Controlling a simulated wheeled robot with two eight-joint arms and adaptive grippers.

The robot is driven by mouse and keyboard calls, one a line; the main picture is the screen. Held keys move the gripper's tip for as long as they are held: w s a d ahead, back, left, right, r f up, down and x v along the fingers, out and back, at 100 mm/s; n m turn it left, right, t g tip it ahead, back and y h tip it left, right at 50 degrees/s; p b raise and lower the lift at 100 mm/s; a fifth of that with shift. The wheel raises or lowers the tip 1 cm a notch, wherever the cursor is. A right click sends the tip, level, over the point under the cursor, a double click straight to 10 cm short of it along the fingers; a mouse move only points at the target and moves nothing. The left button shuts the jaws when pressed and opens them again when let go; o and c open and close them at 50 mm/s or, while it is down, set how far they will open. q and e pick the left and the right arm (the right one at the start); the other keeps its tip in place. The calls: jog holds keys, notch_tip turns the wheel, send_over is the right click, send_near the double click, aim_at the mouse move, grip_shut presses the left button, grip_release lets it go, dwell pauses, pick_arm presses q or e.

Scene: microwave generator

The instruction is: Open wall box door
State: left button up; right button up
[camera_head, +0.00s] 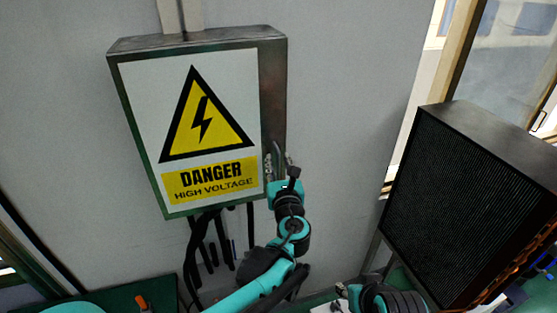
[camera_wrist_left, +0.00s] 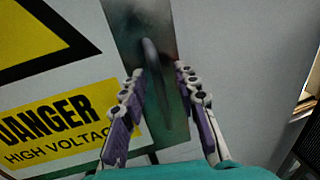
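The wall box (camera_head: 272,95) hangs on the wall, and its door (camera_head: 135,90) bears a yellow and black danger sign. The door looks shut. In the left wrist view, a grey upright handle (camera_wrist_left: 152,62) stands on the metal strip beside the sign. My left gripper (camera_head: 278,158) is at the right edge of the box, low down. In the left wrist view its fingers (camera_wrist_left: 160,72) are apart, one on each side of the handle. I cannot tell whether they touch it. My right gripper (camera_head: 341,293) shows partly at the bottom edge; its fingers are unclear.
A large black ribbed unit (camera_head: 465,200) stands at the right, near a window (camera_head: 510,60). Dark cables (camera_head: 200,250) hang below the box. A green surface (camera_head: 140,292) with an orange item (camera_head: 142,303) is at the lower left. The wall (camera_head: 345,90) between box and unit is bare.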

pick_arm(q)
jog(key=shift+w+a, duration=0.1)
jog(key=shift+c, duration=0.3)
grip_shut()
